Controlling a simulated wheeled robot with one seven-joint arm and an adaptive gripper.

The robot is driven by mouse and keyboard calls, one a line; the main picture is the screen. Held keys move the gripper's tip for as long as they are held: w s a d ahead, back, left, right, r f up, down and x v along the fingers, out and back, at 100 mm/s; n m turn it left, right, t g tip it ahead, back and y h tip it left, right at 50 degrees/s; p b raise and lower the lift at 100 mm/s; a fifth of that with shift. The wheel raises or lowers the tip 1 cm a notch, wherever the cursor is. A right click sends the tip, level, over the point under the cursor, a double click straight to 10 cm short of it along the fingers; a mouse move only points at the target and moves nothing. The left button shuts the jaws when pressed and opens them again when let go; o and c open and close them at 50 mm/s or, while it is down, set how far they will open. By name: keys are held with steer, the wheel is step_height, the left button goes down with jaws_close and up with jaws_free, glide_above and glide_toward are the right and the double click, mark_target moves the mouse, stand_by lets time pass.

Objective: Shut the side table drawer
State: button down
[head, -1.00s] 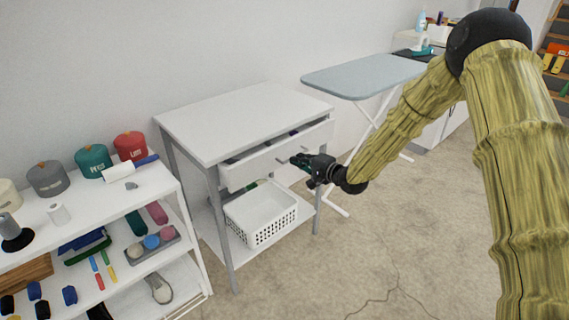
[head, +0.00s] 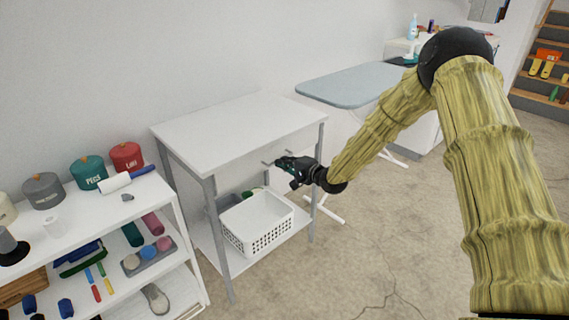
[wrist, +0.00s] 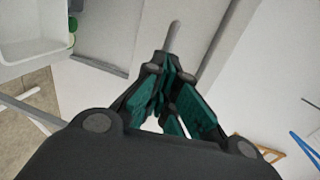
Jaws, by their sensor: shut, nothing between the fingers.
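The white side table (head: 228,128) has grey legs and stands against the wall. Its drawer (head: 238,170) sits flush under the top, with no gap showing at its upper edge in the head view. My gripper (head: 283,164) is shut and empty, right in front of the drawer handle (head: 267,163). In the wrist view the shut fingers (wrist: 172,95) point at the drawer front, and the grey handle bar (wrist: 174,37) shows just beyond the tips. I cannot tell whether they touch. My gripper hides part of the drawer front.
A white basket (head: 258,238) sits on the table's lower shelf. A white shelf unit (head: 98,212) with canisters stands at left. An ironing board (head: 355,84) stands behind at right. The floor in front (head: 370,255) is clear.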

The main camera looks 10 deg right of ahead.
steer(key=p+v, duration=0.2)
steer(key=v, duration=1.2)
steer(key=s+a+f+n+g+h, duration=0.1)
steer(key=s+a+f+g, duration=0.1)
steer(key=s+f, duration=0.5)
steer(key=s+a+f+n+g+h, duration=0.25)
steer(key=s+f, duration=0.25)
steer(key=f, duration=0.4)
steer(key=s+f+n+g+h, duration=0.15)
steer(key=s+f, duration=0.35)
steer(key=s, duration=0.5)
steer(key=s+a+f+n+g, duration=0.1)
steer(key=s+f+n+g, duration=0.15)
steer(key=s+f, duration=0.45)
steer(key=s+f+n+g+h, duration=0.1)
steer(key=s+f+g, duration=0.15)
steer(key=s, duration=0.95)
steer(key=s+d+n+g+h+p, duration=0.1)
steer(key=s+d+n+g+h, duration=0.15)
steer(key=s, duration=0.95)
step_height(320, 180, up, 11)
steer(key=p, duration=1.1)
steer(key=shift+a+r, duration=0.15)
steer(key=shift+a, duration=0.15)
